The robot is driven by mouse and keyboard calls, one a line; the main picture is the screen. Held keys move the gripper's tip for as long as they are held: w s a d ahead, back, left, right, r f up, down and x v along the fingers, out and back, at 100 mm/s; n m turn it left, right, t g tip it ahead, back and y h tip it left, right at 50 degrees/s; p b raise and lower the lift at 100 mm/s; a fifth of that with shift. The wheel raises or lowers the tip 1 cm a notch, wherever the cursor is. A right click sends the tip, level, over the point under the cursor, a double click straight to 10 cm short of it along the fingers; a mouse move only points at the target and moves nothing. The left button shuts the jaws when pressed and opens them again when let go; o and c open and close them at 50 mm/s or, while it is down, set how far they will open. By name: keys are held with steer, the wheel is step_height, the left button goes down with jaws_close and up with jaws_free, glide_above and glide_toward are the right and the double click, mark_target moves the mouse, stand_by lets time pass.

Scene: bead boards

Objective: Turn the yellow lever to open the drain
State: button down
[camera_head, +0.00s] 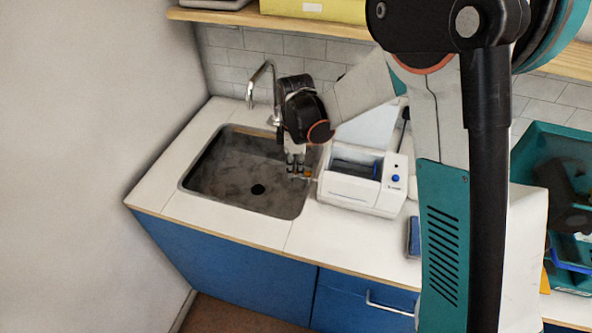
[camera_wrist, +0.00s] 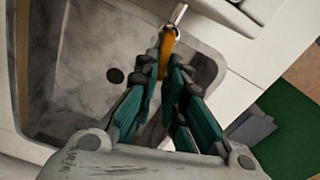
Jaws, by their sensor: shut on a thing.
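In the wrist view, a yellow lever (camera_wrist: 166,50) sits between my fingertips, with a pale metal rod (camera_wrist: 178,14) running from its far end. My gripper (camera_wrist: 167,70) is shut on the lever, over the right side of the sink basin. In the head view my gripper (camera_head: 298,172) is small, and the lever (camera_head: 309,173) shows only as a small orange-yellow spot beside the fingertips. The grey sink (camera_head: 225,165) has a dark round drain hole (camera_head: 258,189) in its floor, which also shows in the wrist view (camera_wrist: 115,76).
A white device (camera_head: 350,190) with a raised lid and a blue knob stands just right of the sink. A chrome faucet (camera_head: 262,75) rises behind the basin. A teal crate (camera_head: 540,145) stands at the right. The counter left of the sink is clear.

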steer(key=shift+w+d+m, duration=0.1)
steer(key=shift+w+m, duration=0.15)
steer(key=shift+m, duration=0.5)
steer(key=shift+w+m, duration=0.25)
steer(key=shift+m, duration=0.5)
steer(key=c, duration=1.7)
jaws_free()
steer(key=shift+r, duration=0.15)
step_height(320, 180, up, 12)
steer(key=shift+f, duration=0.15)
